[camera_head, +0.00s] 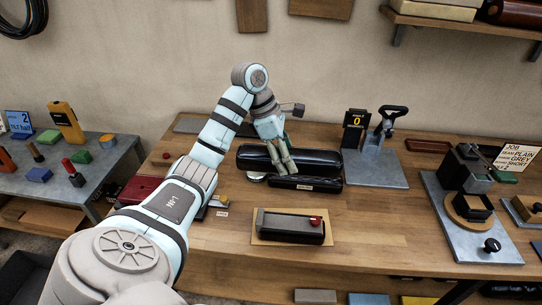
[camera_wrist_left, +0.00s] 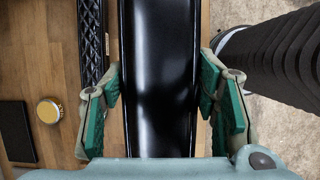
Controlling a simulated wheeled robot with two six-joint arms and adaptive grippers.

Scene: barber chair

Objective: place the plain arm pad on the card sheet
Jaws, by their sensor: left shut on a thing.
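The plain arm pad (camera_head: 318,160) is a long, smooth, glossy black bar towards the back middle of the wooden table. My left gripper (camera_head: 283,162) reaches down over it; in the left wrist view the pad (camera_wrist_left: 160,75) fills the space between the two green-padded fingers (camera_wrist_left: 160,110). The gripper is shut on it. I cannot tell whether the pad touches the table. The card sheet (camera_head: 261,238) is tan and lies nearer the front; a black and grey block (camera_head: 290,226) with a red knob covers most of it. My right gripper is not in view.
A quilted black pad (camera_head: 305,183) lies just in front of the plain pad. A round tin (camera_wrist_left: 49,110) is close by. A grey plate with a lever stand (camera_head: 375,165) is to the right. Bare table lies right of the card sheet (camera_head: 375,225).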

